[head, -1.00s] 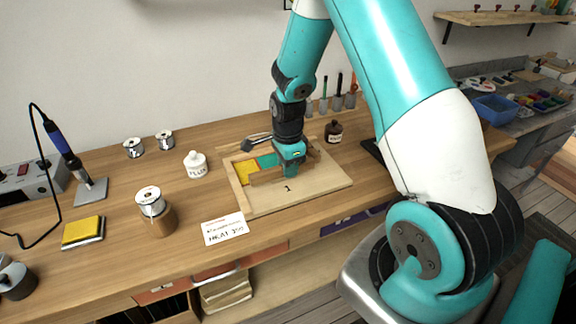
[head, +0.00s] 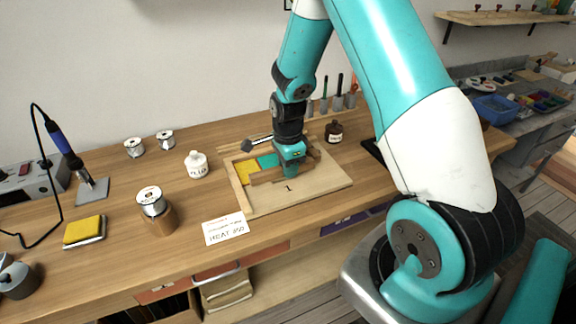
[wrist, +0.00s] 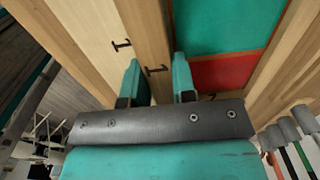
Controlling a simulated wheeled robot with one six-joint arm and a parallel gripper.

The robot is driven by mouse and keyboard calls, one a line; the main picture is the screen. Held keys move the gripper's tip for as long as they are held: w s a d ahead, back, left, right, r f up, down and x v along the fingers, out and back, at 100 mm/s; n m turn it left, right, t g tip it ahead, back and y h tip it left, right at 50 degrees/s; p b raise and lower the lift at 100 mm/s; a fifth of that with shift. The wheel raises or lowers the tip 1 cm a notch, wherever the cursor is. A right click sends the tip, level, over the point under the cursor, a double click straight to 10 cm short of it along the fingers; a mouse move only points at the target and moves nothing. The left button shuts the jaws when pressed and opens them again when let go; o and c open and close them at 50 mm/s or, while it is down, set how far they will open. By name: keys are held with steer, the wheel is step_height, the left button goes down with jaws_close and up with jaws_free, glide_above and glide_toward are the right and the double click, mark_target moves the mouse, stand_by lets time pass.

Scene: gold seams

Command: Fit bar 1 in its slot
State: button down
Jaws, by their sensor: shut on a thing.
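Bar 1 (wrist: 148,40) is a brown wooden strip marked "1". In the wrist view it runs between the two fingers of my gripper (wrist: 158,82), which are shut on it. In the head view my gripper (head: 290,170) points down over the wooden frame (head: 239,190), and the bar (head: 266,177) shows to either side of it. The bar lies between the coloured panels and the pale strip marked "1" (wrist: 97,35). Its underside is hidden, so I cannot tell whether it is seated in the slot.
A yellow panel (head: 246,172), a teal panel (wrist: 222,22) and a red panel (wrist: 222,71) lie inside the frame. A white bottle (head: 197,166), a dark bottle (head: 334,132) and a lettered card (head: 226,229) stand or lie around it. Upright tools (wrist: 290,138) are close behind.

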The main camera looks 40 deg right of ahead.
steer(key=shift+f, duration=0.8)
stand_by(1.7)
steer(key=shift+c, duration=2.2)
jaws_free()
steer(key=shift+b, duration=0.3)
steer(key=shift+r+p, duration=3)
steer(key=shift+r, duration=0.55)
